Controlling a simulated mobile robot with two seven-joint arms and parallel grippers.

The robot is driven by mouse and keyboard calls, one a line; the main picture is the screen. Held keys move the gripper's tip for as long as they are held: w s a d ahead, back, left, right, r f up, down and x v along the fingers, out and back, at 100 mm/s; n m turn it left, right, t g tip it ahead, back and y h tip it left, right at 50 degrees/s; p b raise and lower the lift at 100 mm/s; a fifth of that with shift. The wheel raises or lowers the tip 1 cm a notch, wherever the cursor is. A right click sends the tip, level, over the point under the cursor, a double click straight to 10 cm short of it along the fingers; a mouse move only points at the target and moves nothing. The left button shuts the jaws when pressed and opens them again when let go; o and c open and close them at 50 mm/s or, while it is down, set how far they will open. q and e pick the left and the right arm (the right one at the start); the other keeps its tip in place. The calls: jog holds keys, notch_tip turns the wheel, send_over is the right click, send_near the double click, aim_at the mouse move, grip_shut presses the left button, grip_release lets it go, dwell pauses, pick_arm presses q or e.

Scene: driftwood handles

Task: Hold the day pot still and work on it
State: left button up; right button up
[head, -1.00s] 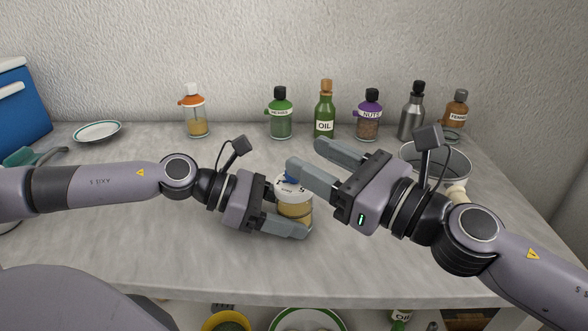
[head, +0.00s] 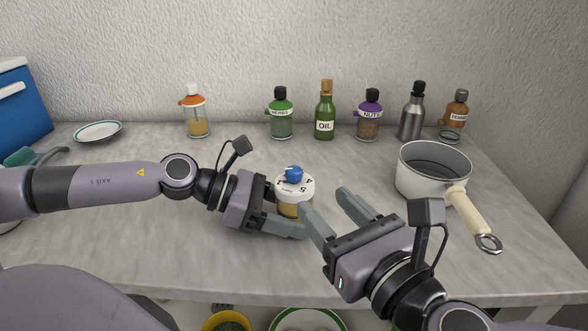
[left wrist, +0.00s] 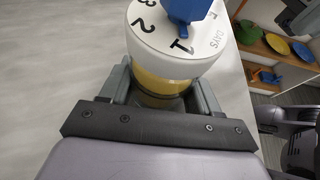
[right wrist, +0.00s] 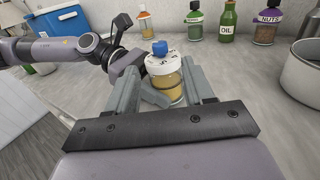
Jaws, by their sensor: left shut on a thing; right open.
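The day pot (head: 294,187) stands upright on the counter. It has a white numbered lid with a blue knob (head: 293,174) on top and a yellowish body. It also shows in the left wrist view (left wrist: 160,72) and the right wrist view (right wrist: 166,88). My left gripper (head: 285,208) is shut on the pot's body from the left. My right gripper (head: 325,207) is open and empty, just right of the pot and apart from it. In the right wrist view the pot appears beyond and between its fingers (right wrist: 160,85).
A white saucepan (head: 432,175) stands to the right, its cream handle pointing toward the front right. Jars and bottles line the wall, among them an oil bottle (head: 324,112) and a herbs jar (head: 280,115). A plate (head: 97,131) lies at the back left. The front counter is clear.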

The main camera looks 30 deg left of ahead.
aim_at(298, 175)
jog(key=x, duration=1)
jog(key=shift+w+a+r, duration=0.1)
grip_shut()
